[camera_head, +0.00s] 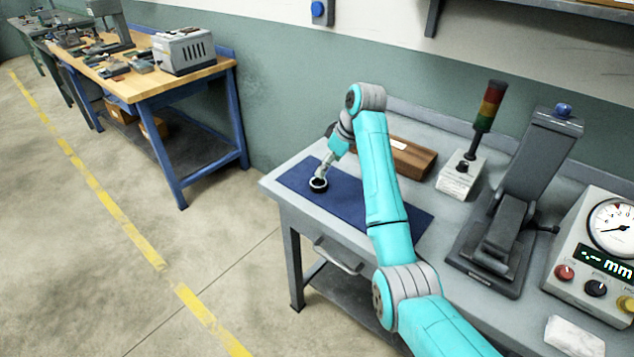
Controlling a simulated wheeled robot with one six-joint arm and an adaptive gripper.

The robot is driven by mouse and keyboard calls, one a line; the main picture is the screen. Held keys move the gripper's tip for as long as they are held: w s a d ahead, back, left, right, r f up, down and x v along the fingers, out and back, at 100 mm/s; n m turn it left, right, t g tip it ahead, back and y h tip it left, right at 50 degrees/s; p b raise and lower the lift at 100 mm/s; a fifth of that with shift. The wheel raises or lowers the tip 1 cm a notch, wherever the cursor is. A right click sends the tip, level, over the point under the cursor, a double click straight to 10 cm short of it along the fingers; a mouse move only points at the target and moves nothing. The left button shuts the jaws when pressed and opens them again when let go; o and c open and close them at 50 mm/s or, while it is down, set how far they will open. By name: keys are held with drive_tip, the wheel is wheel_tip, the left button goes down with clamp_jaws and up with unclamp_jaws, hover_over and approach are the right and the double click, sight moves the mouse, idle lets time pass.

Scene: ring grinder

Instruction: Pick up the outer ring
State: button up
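The outer ring (318,190) is a small dark ring with a pale centre. It is at the left part of the blue mat (292,178) on the grey workbench. My gripper (323,177) points down right at the ring, at its far side in this view. The fingertips are very small here and overlap the ring's upper edge. I cannot tell whether they touch it or whether they are open or shut.
A signal-light post (487,108), a dark grey stand (520,190) and a dial gauge box (590,260) stand to the right. A white cloth (573,337) lies at the front right. The mat's left end is clear.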

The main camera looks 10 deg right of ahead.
sight(320, 181)
drive_tip(key=x, duration=0.2)
drive_tip(key=shift+w+a+f, duration=0.1)
drive_tip(key=shift+f, duration=0.1)
drive_tip(key=x, duration=0.4)
drive_tip(key=shift+s+a, duration=0.2)
drive_tip(key=shift+s, duration=0.1)
drive_tip(key=shift+w+a+f, duration=0.1)
drive_tip(key=shift+w+f, duration=0.1)
drive_tip(key=shift+f, duration=0.35)
drive_tip(key=c, duration=1.3)
